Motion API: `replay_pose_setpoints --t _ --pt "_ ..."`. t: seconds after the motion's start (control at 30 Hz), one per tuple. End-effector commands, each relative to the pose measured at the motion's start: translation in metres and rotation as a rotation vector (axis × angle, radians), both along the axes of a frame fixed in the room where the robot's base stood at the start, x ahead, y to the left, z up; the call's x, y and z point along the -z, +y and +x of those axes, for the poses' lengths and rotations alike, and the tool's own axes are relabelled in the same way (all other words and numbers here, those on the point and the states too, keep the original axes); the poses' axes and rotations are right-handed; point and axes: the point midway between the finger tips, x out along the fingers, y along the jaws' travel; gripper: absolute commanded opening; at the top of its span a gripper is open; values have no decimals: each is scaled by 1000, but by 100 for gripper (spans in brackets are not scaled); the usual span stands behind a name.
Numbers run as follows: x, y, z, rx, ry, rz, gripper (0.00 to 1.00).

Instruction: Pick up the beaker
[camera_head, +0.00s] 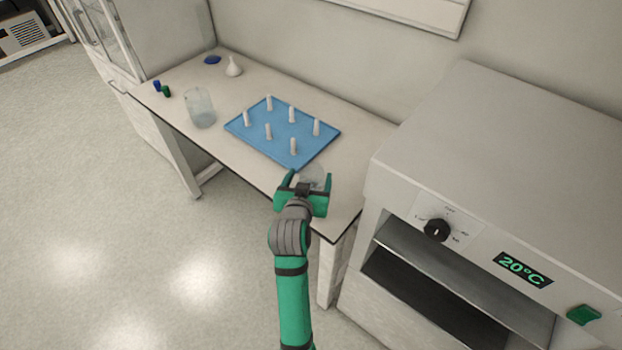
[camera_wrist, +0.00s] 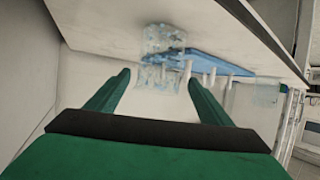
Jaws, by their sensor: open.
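A clear glass vessel (camera_head: 316,176), which looks like a beaker, stands on the near end of the table, partly hidden by my gripper (camera_head: 308,176). In the wrist view this vessel (camera_wrist: 163,42) appears upside down, just beyond the fingertips and roughly in line with the gap between them. My gripper (camera_wrist: 158,78) is open, with nothing held; whether a finger touches the glass cannot be told. A second, larger clear beaker (camera_head: 200,108) stands upright toward the far left of the table. It also shows faintly in the wrist view (camera_wrist: 265,95).
A blue tray (camera_head: 240,127) with several upright white pegs lies mid-table. A white flask (camera_head: 234,67), a blue item (camera_head: 212,60) and small blue and green pieces (camera_head: 162,89) are at the far end. A grey oven-like unit (camera_head: 490,150) reading 20°C stands close on the right.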

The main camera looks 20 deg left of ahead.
Motion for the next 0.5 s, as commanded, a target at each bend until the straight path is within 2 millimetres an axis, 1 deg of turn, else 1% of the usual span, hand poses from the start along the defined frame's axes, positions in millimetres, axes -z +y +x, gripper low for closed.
replay_pose_setpoints --t 0.03,0.1,0.27,0.33,0.5 --pt "3 0 6 2 1 0 74" --pt "5 0 12 3 0 0 74" --pt "8 3 19 0 0 0 74" --pt "12 5 25 -1 0 -1 74" --pt "23 11 47 -3 0 0 74"
